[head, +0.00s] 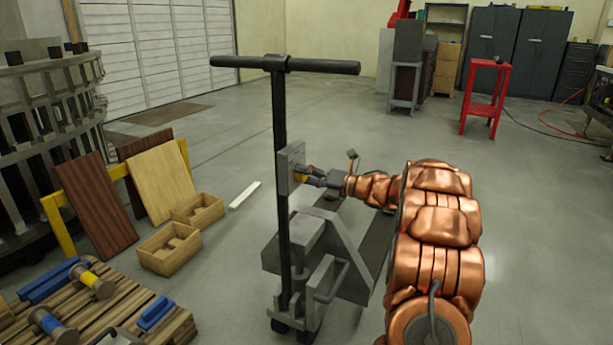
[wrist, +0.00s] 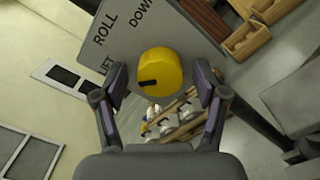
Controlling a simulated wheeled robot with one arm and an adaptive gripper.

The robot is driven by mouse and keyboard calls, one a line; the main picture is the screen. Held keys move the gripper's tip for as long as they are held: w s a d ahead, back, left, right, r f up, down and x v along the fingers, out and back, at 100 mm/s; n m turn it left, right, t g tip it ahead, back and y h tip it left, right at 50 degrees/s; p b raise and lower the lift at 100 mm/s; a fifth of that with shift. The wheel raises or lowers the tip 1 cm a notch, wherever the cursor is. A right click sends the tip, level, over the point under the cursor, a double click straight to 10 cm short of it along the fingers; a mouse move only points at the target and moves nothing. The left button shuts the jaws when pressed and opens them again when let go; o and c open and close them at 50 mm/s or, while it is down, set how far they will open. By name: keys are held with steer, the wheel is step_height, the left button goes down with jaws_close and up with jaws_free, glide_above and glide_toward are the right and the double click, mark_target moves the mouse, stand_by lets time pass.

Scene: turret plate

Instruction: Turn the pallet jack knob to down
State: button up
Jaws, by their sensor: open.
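The pallet jack (head: 281,130) stands upright in the head view, with a grey plate (head: 287,165) on its dark shaft. The plate (wrist: 160,28) shows tilted in the wrist view, with the labels LIFT, ROLL and DOWN. On it is a round yellow knob (wrist: 170,70) with a dark mark pointing left and slightly down, roughly to the LIFT side. My gripper (wrist: 160,78) is open, one finger on each side of the knob, with visible gaps between. In the head view my gripper (head: 309,178) is at the plate and largely hides the knob.
The jack's handlebar (head: 285,65) crosses above the plate. Wooden boxes (head: 168,248), leaning boards (head: 153,185) and a loaded pallet (head: 130,310) stand at the left. A red stand (head: 486,98) and dark cabinets (head: 510,50) are at the back right. Open floor surrounds the jack.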

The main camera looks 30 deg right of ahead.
steer(key=c, duration=1.1)
steer(key=shift+c, duration=0.2)
